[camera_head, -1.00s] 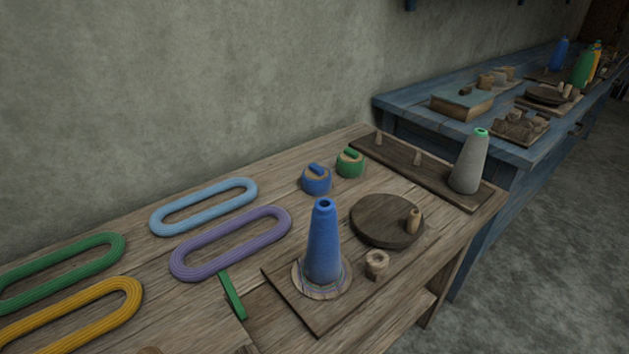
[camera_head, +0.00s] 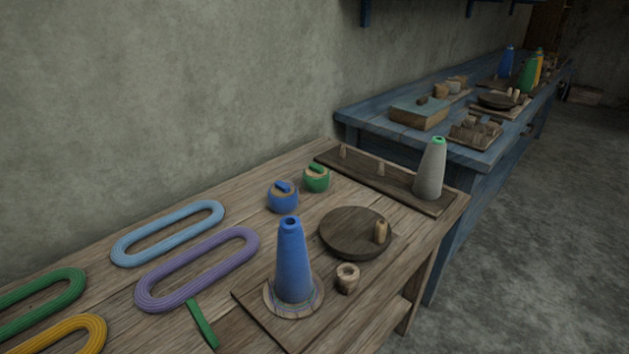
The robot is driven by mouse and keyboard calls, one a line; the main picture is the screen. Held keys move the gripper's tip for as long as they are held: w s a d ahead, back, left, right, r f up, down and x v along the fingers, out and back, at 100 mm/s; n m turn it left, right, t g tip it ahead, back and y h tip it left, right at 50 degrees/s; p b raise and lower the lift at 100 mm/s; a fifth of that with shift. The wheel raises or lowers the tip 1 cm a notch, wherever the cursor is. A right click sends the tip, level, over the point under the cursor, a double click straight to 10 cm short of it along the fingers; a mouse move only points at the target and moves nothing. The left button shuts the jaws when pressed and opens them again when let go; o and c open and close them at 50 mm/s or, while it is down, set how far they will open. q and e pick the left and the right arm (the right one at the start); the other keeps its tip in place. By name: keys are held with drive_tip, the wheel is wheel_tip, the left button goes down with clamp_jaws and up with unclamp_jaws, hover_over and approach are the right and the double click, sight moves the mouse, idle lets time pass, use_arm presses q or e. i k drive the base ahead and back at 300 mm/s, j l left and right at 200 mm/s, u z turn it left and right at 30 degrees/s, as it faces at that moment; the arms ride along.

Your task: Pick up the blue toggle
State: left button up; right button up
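A small round blue piece with a raised blue bar on its wooden top, which looks like the blue toggle (camera_head: 283,196), sits on the wooden table behind the blue cone. A matching green one (camera_head: 317,178) stands just to its right and farther back, close beside it. Neither of my grippers shows in the head view, so nothing is seen touching the blue piece.
A tall blue cone (camera_head: 293,262) stands on a board (camera_head: 252,294) in front. A round dark wooden disc (camera_head: 345,228) lies to the right. Yarn loops, including a purple one (camera_head: 197,268), lie left. A grey cone (camera_head: 430,168) stands on a rear board. A blue table (camera_head: 370,122) is beyond.

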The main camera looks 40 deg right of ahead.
sight(280, 185)
drive_tip(key=k+l+u, duration=0.1)
drive_tip(key=l+u, duration=0.15)
drive_tip(key=l, duration=0.2)
drive_tip(key=k+l+u, duration=0.25)
drive_tip(key=l, duration=0.15)
drive_tip(key=k+l+u, duration=0.2)
drive_tip(key=l, duration=0.15)
drive_tip(key=i+l, duration=0.05)
